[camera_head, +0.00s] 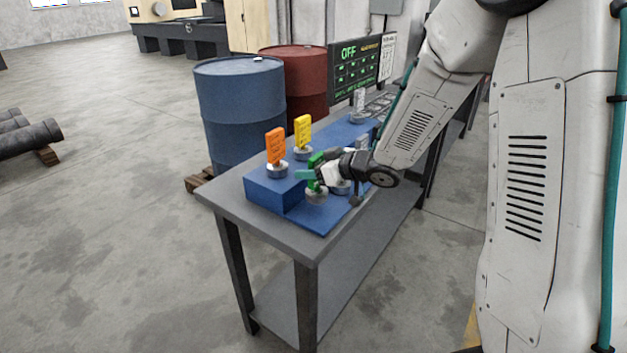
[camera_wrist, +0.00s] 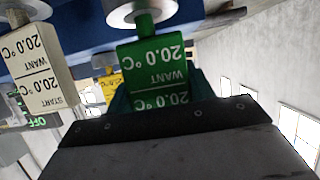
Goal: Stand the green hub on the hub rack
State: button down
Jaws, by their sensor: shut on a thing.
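The green hub (camera_wrist: 158,62) has a green tag reading "20.0°C WANT" and a round grey base (camera_wrist: 140,12). In the head view, its tag (camera_head: 315,160) is partly hidden by my gripper (camera_head: 309,176), and a grey base (camera_head: 316,196) shows just below. My gripper is shut on the tag, with a teal finger on either side in the wrist view. A blue stepped rack (camera_head: 265,193) stands on the table's near end. The green hub is over its lower front part; whether the base touches cannot be told.
An orange hub (camera_head: 276,150) and a yellow hub (camera_head: 303,132) stand on the rack's raised step. A white hub (camera_wrist: 40,75) is beside the green one. Further grey hubs (camera_head: 359,103) stand farther back. The grey table (camera_head: 228,190) has blue and red barrels (camera_head: 240,105) behind it.

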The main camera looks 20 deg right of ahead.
aim_at(313, 181)
jog(key=shift+f, duration=1.75)
jog(key=shift+f, duration=0.15)
jog(key=c, duration=0.6)
grip_release()
jog(key=shift+s+d+r, duration=0.15)
jog(key=shift+s+r, duration=0.05)
jog(key=shift+r, duration=0.05)
jog(key=v, duration=1.1)
jog(key=shift+s+d+r, duration=0.2)
